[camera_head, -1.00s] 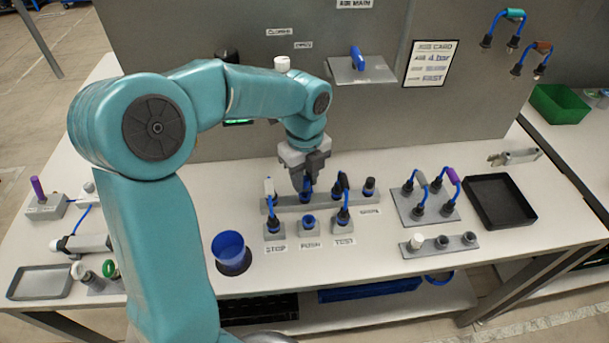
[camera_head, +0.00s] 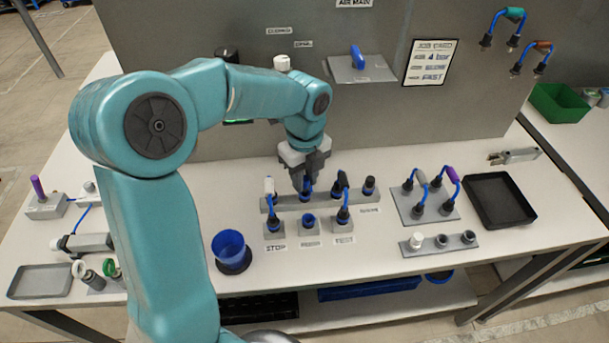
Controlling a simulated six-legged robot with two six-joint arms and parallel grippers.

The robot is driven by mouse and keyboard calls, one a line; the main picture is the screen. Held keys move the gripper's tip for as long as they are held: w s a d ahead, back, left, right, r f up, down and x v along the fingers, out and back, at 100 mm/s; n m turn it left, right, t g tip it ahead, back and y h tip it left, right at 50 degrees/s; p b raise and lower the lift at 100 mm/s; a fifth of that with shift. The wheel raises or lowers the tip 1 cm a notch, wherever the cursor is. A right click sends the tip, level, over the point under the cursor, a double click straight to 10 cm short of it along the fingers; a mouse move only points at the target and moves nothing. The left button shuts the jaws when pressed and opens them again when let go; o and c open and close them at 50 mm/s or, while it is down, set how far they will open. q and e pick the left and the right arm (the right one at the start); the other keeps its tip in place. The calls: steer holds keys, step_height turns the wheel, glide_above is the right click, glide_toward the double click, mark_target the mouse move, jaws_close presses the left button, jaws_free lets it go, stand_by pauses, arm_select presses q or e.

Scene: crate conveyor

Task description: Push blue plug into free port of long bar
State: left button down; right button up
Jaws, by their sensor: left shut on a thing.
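The long bar (camera_head: 287,205) lies on the white table with a row of ports along its top. My left gripper (camera_head: 305,184) points down over the bar, left of its middle, and is shut on the blue plug (camera_head: 307,190). The plug is at the bar's top, mostly hidden by the fingers; I cannot tell how deep it sits. Dark plugs stand in the bar to its right, and the port at the right end (camera_head: 369,186) shows a dark top. My right gripper is not in view.
A blue cup (camera_head: 229,250) stands front left. A cable plate (camera_head: 425,205) and black tray (camera_head: 500,200) lie right.

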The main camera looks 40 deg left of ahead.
arm_select(q)
steer(key=shift+f+b, duration=0.45)
steer(key=shift+f, duration=0.45)
stand_by(0.3)
steer(key=shift+c, duration=1.3)
jaws_free()
steer(key=shift+r+p, duration=2.75)
steer(key=shift+r, duration=0.3)
